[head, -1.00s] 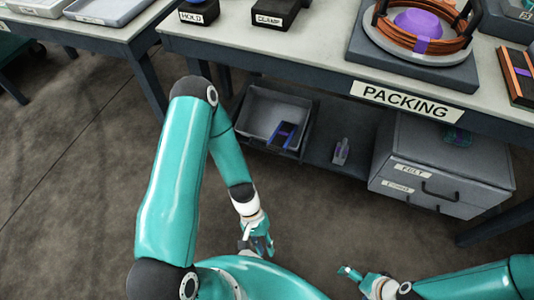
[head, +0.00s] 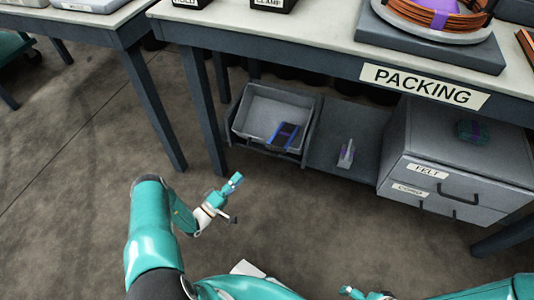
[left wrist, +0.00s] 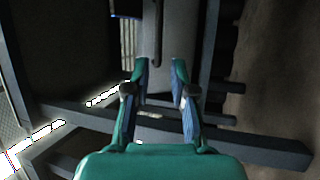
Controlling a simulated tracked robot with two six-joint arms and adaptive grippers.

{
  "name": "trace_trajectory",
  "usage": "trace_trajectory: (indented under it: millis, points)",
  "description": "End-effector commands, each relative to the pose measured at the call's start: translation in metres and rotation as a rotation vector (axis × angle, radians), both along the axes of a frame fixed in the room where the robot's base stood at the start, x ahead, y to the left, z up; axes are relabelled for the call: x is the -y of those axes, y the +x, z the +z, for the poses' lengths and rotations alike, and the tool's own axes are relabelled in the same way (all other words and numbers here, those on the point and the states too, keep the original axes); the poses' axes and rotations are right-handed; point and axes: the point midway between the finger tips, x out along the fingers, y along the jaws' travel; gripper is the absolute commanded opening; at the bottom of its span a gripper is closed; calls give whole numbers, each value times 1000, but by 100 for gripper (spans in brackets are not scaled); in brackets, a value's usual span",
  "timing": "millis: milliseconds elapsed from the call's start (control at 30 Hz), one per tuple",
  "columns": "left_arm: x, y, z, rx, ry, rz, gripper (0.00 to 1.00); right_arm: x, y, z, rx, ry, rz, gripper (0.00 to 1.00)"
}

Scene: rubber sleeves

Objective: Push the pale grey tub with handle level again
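The pale grey tub (head: 254,106) sits on the low shelf under the packing table, at its left end. It looks tipped towards the front, with a blue and dark piece (head: 284,136) inside. My left gripper (head: 236,198) is in front of the tub, lower and to the left, apart from it and empty. In the left wrist view its two fingers (left wrist: 159,75) stand apart. Beyond them is a grey surface with a dark bar (left wrist: 158,32); I cannot tell for sure that it is the tub. My right gripper (head: 352,292) shows only partly at the bottom edge.
A small grey item (head: 346,154) stands on the shelf right of the tub. A grey drawer unit (head: 455,165) marked FELT stands further right. The packing table's leg (head: 202,110) is left of the tub, and its top hangs above. The floor in front is clear.

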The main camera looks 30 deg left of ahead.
Motion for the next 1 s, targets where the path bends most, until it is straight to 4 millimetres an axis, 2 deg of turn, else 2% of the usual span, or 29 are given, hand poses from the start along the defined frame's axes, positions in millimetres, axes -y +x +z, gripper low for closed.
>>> trace_trajectory:
  millis: [400, 600, 800, 1000]
  points:
    - [16, 84, 21, 1, 0, -8, 25, 0, 0, -17, 0, 0, 0, 97]
    - [22, 119, 31, 1, 0, -7, 25, 0, 0, -25, 0, 0, 0, 97]
    - [25, 137, 36, -2, -2, -7, 25, 0, 0, -29, 0, 0, 0, 97]
    - [26, 142, 38, -2, -2, -7, 25, 0, 0, -29, 0, 0, 0, 97]
